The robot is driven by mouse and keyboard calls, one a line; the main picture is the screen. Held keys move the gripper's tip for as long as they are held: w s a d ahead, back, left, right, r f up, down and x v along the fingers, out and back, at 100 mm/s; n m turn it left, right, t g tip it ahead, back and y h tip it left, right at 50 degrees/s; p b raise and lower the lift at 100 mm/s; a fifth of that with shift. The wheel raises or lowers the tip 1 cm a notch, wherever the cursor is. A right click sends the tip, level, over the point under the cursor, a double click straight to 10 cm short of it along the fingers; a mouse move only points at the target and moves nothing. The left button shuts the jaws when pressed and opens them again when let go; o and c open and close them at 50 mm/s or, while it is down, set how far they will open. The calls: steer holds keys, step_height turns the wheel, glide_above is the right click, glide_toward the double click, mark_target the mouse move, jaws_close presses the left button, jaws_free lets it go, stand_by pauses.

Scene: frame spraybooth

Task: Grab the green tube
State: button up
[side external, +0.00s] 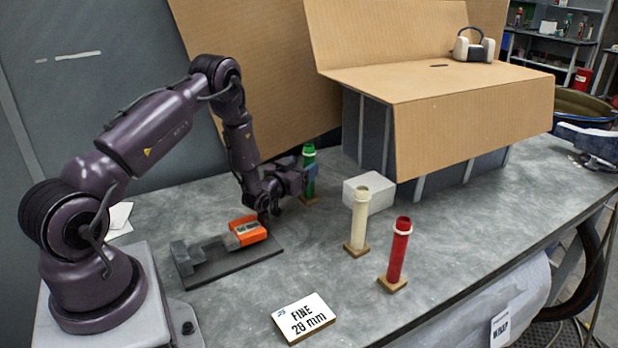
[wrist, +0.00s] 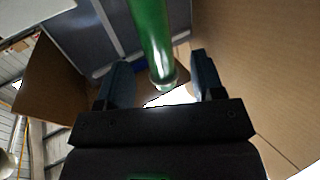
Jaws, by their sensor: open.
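The green tube (side external: 309,172) stands upright on a small wooden base (side external: 309,199) at the back of the table, near the cardboard. It has a pale ring near its top. My gripper (side external: 312,168) is at the tube in the side view, where its fingers partly cover the tube's middle. In the wrist view, the green tube (wrist: 152,40) lies between the two spread dark fingers of my gripper (wrist: 161,80), with a visible gap on each side. My gripper is open. I cannot tell how far between the fingers the tube sits.
A white box (side external: 366,193), a cream tube (side external: 358,222) and a red tube (side external: 398,252) stand to the right. An orange device (side external: 247,231) lies on a dark plate below my gripper. A cardboard-topped box (side external: 440,85) stands behind. The table's front middle holds a "FINE 28 mm" card (side external: 304,317).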

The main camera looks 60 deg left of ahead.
mark_target(313, 158)
steer(key=shift+x, duration=2.7)
steer(key=c, duration=1)
steer(key=shift+c, duration=0.4)
steer(key=shift+r, duration=0.15)
